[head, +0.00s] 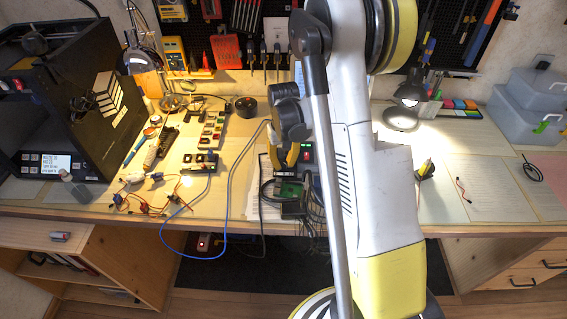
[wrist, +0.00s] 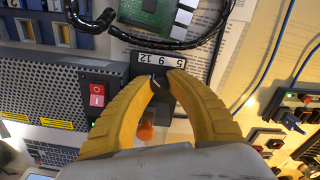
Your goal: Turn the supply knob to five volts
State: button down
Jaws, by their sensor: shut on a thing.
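In the wrist view, my gripper's two yellow fingers (wrist: 162,84) are shut on a dark knob (wrist: 160,92). A small white mark shows between the fingertips, beside the white label strip (wrist: 164,60) reading 5, 9 and 12. The fingers cover much of the knob, and I cannot tell exactly which number the mark faces. The supply (wrist: 45,96) has a grey perforated case and a red rocker switch (wrist: 97,93). In the head view, my gripper (head: 284,156) is at the supply (head: 306,168) at mid-bench; my arm hides part of this area.
A green circuit board (wrist: 152,10) and a thick black cable lie close beyond the knob. An orange part (wrist: 146,131) shows between the fingers. In the head view, a black printer (head: 80,110) stands at the left and a lamp (head: 405,100) at the right.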

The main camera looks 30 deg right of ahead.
aim_at(283, 162)
jog(key=m, duration=0.5)
jog(key=shift+m, duration=0.3)
jog(key=m, duration=0.5)
jog(key=shift+m+b, duration=0.3)
jog(key=shift+b, duration=0.05)
jog(key=c, duration=1.5)
grip_release()
notch_tip(283, 162, up, 12)
